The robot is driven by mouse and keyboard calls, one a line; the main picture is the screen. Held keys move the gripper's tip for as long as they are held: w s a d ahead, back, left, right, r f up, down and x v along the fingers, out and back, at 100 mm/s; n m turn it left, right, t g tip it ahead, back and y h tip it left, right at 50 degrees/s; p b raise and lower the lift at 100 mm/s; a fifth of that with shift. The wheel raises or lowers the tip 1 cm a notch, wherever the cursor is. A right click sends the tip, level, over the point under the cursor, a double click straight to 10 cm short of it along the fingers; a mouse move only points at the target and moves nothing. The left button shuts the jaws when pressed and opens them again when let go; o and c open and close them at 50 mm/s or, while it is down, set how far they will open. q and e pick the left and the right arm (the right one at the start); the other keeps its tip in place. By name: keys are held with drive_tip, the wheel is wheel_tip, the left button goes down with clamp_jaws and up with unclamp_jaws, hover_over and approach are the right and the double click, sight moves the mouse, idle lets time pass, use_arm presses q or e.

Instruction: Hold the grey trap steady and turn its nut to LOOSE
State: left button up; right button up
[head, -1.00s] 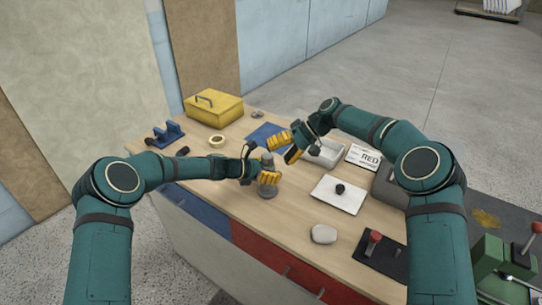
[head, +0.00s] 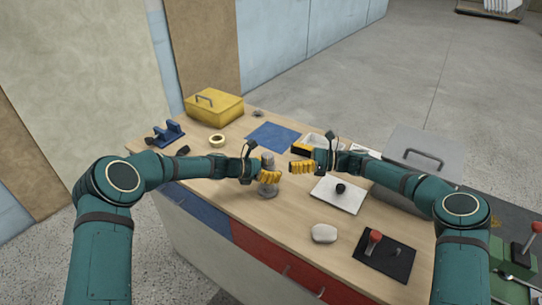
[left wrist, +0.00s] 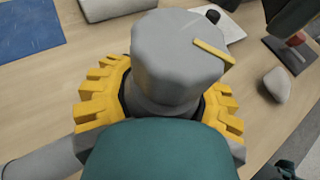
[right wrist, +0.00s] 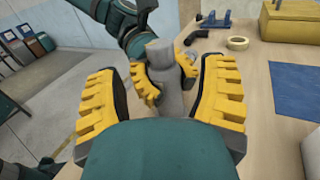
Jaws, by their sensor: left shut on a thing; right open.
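The grey trap (head: 267,190) stands upright on the bench, and it also shows in the right wrist view (right wrist: 172,105). Its round grey nut (left wrist: 178,50) is on top, with a yellow bar marker on its upper face near the edge. My left gripper (head: 265,177) is shut around the trap's body below the nut; its yellow fingers (left wrist: 165,95) sit on either side. My right gripper (head: 291,167) is open and empty, a short way right of the trap, at about the nut's height. In the right wrist view its spread fingers (right wrist: 160,95) face the trap. The LOOSE mark cannot be made out.
A white plate with a black knob (head: 338,196) lies right of the trap. A pale stone-like lump (head: 324,233) and a black board with a red-topped lever (head: 384,255) are nearer the front. A tape roll (head: 217,140), yellow box (head: 213,107) and blue mat (head: 272,136) lie behind.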

sight(271, 155)
drive_tip(key=a, duration=0.4)
drive_tip(key=w+a, duration=0.1)
drive_tip(key=a, duration=0.2)
drive_tip(key=shift+w, duration=0.1)
drive_tip(key=c, duration=1.2)
